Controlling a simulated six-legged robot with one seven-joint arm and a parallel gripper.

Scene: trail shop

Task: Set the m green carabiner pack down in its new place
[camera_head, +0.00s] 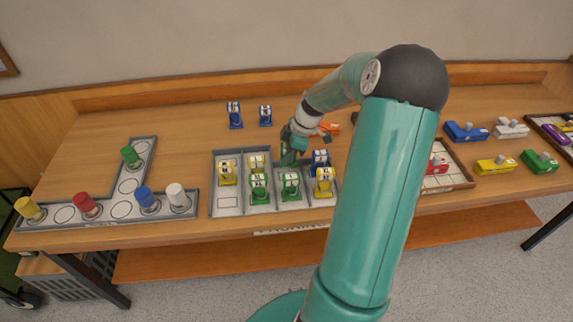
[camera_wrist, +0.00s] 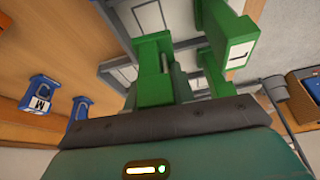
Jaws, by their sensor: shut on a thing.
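My gripper (camera_head: 291,143) is over the back row of the grey compartment tray (camera_head: 228,203), shut on a green carabiner pack (camera_head: 288,157). The held pack (camera_wrist: 153,68) also shows close up in the wrist view, with its label out of sight. I cannot tell whether its base touches the tray. In the front row stand two other green packs, one left of middle (camera_head: 258,188) and one beside it (camera_head: 290,186). A green pack marked L (camera_wrist: 236,52) is near the held one in the wrist view.
Yellow packs (camera_head: 227,174) and a blue pack (camera_head: 320,159) stand in the tray near the held one. Two blue packs (camera_head: 235,117) (camera_head: 265,115) stand behind it. The front left compartment is empty. An L-shaped holder (camera_head: 118,212) with coloured cylinders is at left.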

